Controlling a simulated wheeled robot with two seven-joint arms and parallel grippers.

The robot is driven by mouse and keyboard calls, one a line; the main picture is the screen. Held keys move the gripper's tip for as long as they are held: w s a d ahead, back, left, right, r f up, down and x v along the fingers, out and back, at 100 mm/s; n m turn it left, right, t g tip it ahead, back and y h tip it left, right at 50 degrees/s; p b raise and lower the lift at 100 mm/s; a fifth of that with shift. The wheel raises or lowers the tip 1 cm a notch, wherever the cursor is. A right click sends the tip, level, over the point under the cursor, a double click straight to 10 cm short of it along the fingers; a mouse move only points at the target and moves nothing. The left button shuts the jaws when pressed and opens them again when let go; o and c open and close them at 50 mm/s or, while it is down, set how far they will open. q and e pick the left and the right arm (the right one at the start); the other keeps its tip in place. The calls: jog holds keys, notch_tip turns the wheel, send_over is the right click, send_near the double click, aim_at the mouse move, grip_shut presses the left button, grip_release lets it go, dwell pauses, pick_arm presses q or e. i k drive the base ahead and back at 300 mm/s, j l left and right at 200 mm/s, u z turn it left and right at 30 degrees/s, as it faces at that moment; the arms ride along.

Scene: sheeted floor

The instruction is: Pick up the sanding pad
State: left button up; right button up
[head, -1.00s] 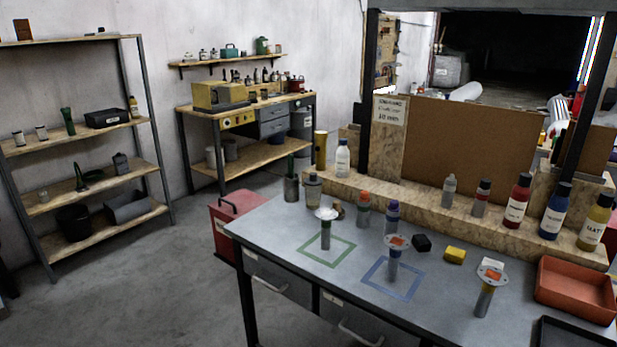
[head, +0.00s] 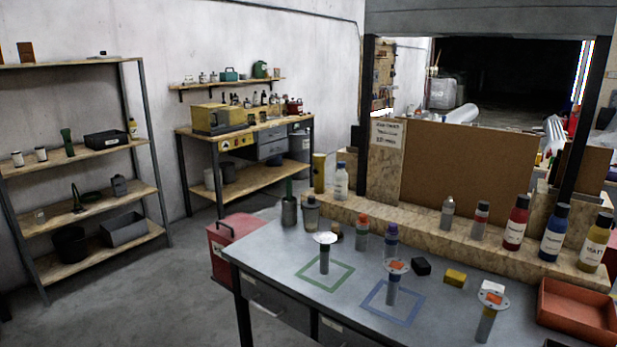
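A small black block (head: 421,266) and a yellow block (head: 455,276) lie on the grey workbench (head: 270,255). Two stands with round pale tops carry orange squares: one disc stand (head: 391,290) is over the blue square outline, the other (head: 486,324) is farther right. A third stand with a plain white disc (head: 325,258) is inside the green outline. I cannot tell for sure which of these is the sanding pad; the small blocks look most like one. Neither of my grippers is in view.
Several bottles (head: 515,223) line the raised wooden ledge behind the bench. A red tray (head: 578,312) sits at the bench's right. A red toolbox (head: 222,256) stands left of the bench. A metal shelf (head: 150,185) is at far left. The floor between is clear.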

aim_at(419, 265)
jog(key=z, duration=1.35)
jog(key=i+j, duration=0.2)
jog(key=i, duration=0.25)
jog(key=i+j, duration=0.15)
jog(key=i, duration=0.3)
